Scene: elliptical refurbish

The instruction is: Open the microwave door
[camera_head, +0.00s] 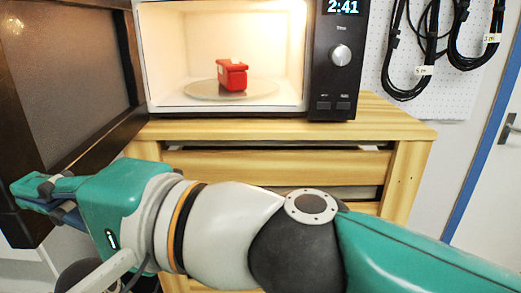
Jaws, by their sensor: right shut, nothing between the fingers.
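The microwave (321,82) stands on a wooden cabinet, its lit interior facing me. Its dark-framed door (75,70) with a mesh window is swung wide open to the left, toward me. My right arm reaches across from the right below the microwave. My right gripper (24,196) is at the far left, shut and empty, in front of the door's lower part in the picture. I cannot tell whether it touches the door. My left gripper is not in view.
A red object (231,75) sits on the turntable (195,89) inside the microwave. The wooden cabinet (400,125) stands below it. Coiled black cables (404,93) hang on a white pegboard at the right, beside a door with a handle (508,128).

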